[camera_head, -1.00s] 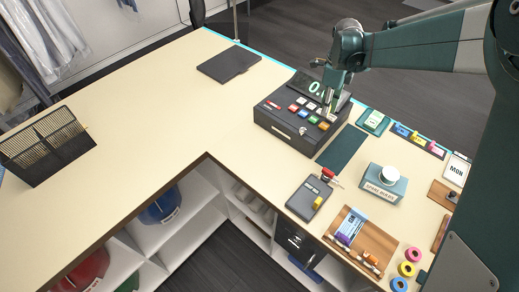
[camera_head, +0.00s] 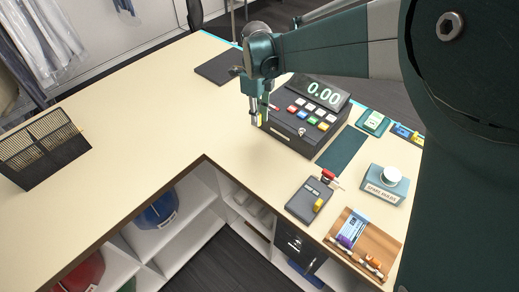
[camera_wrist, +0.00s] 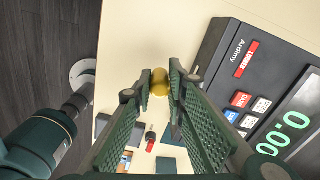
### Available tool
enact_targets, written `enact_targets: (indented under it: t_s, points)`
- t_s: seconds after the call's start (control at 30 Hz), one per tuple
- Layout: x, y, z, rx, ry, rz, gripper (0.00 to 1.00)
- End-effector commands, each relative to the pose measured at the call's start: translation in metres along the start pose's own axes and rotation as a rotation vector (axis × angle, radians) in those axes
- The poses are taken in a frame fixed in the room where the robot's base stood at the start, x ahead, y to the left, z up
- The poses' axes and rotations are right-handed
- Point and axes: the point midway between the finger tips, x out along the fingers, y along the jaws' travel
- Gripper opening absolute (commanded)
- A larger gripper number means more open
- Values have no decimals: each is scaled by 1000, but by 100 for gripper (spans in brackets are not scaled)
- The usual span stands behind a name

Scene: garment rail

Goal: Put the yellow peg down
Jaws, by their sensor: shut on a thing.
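My gripper (camera_head: 259,116) is to the left of the cash register (camera_head: 303,121), above the cream counter (camera_head: 150,110). In the wrist view my gripper (camera_wrist: 160,85) is shut on the yellow peg (camera_wrist: 159,80), whose rounded yellow end shows between the fingertips. The rest of the peg is hidden by the fingers. In the head view the peg is too small to make out clearly. I cannot tell whether it touches the counter.
The register stands close on the right, its display reading 0.00. A dark flat folder (camera_head: 218,66) lies behind. A dark mesh rack (camera_head: 45,155) stands far left. A grey device (camera_head: 309,200), a spare bulbs box (camera_head: 384,185) and a wooden tray (camera_head: 375,240) fill the right.

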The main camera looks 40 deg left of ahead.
Motion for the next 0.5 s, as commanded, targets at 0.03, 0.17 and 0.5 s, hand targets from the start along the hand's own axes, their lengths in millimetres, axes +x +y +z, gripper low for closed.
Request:
enact_targets:
  t_s: [0.03, 0.17, 0.5]
  points:
    - [8, 0, 1, 0, 0, 0, 5]
    - [26, 0, 0, 0, 0, 0, 5]
    - [51, 0, 0, 0, 0, 0, 5]
